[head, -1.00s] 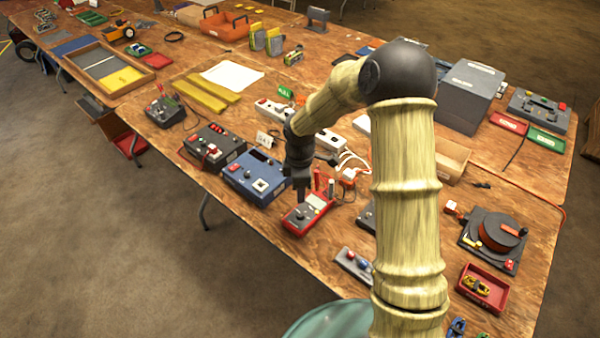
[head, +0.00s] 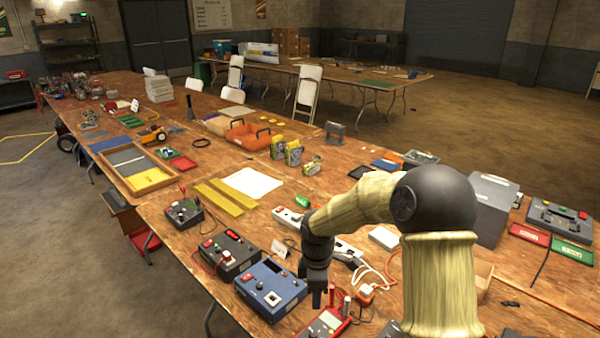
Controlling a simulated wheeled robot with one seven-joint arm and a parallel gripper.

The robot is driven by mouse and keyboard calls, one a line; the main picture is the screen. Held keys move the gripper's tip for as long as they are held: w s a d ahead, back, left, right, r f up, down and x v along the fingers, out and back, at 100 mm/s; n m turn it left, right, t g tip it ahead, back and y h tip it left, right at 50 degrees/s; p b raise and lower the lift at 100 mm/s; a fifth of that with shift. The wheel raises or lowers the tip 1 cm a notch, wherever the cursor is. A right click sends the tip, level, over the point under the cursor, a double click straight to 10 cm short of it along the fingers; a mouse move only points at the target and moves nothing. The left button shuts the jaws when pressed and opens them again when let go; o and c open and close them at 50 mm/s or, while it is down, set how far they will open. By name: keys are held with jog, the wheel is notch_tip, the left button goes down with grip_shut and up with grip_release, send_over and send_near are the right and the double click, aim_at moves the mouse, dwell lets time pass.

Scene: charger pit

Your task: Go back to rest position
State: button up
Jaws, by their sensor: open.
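My gripper (head: 319,297) shows in the head view at the end of my arm, its fingers pointing down and apart. It is just right of a blue device box (head: 272,287) and above a red meter (head: 322,325), which is partly cut off by the bottom edge. I see nothing held between the fingers. My arm's upper link and elbow fill the lower right and hide part of the table behind them.
White power strips (head: 290,217) and cables (head: 372,280) lie close to my gripper. A dark box with red controls (head: 228,254) stands to the left. A grey case (head: 490,205) is behind my elbow. Open floor (head: 80,270) lies left of the wooden table.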

jog(key=s+d+r+m+t+p, duration=0.1)
jog(key=s+d+r+m, duration=0.2)
jog(key=s+d+m, duration=0.2)
jog(key=s+d+r+m+t, duration=0.1)
jog(key=s+d+r+m, duration=0.3)
jog(key=s+m, duration=0.8)
jog(key=shift+s+d+r+m+t+p, duration=0.2)
jog(key=shift+s+d+m+t+p, duration=0.1)
jog(key=shift+s+d+p, duration=0.15)
